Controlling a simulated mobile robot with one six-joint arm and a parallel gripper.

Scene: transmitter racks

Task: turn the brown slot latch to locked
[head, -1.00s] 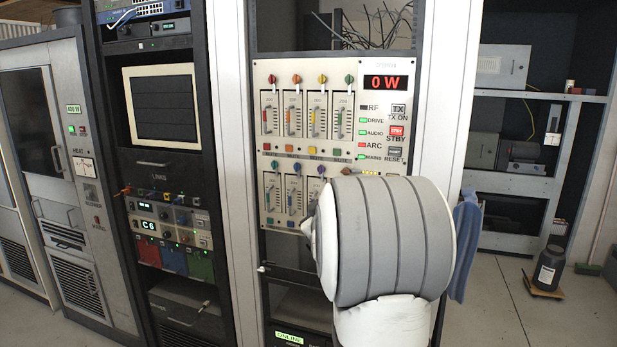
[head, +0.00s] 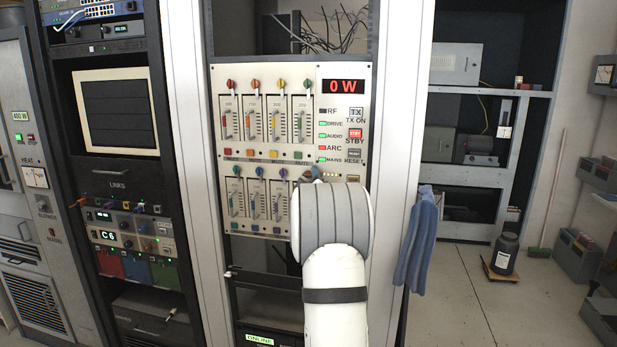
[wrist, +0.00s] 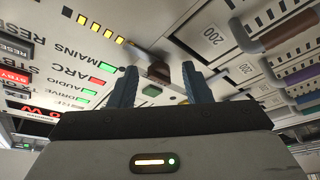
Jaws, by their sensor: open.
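The brown slot latch (wrist: 158,73) shows in the wrist view, a small brown knob on the pale panel, with a metal strip running from it. A green square button (wrist: 152,91) lies beside it. My gripper (wrist: 160,84) is open, with its two blue fingers on either side of the latch in this view. I see no contact, and the depth gap cannot be told. In the head view my arm hides the latch and most of my gripper; a bit of blue finger (head: 313,173) shows at the panel.
The slot panel (head: 214,150) carries coloured latches, faders and a red "0 W" display (head: 346,87). In the wrist view a brown handle (wrist: 287,28) and a purple one (wrist: 302,74) stand out right of my fingers. A blue cloth (head: 415,240) hangs at the rack's right.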

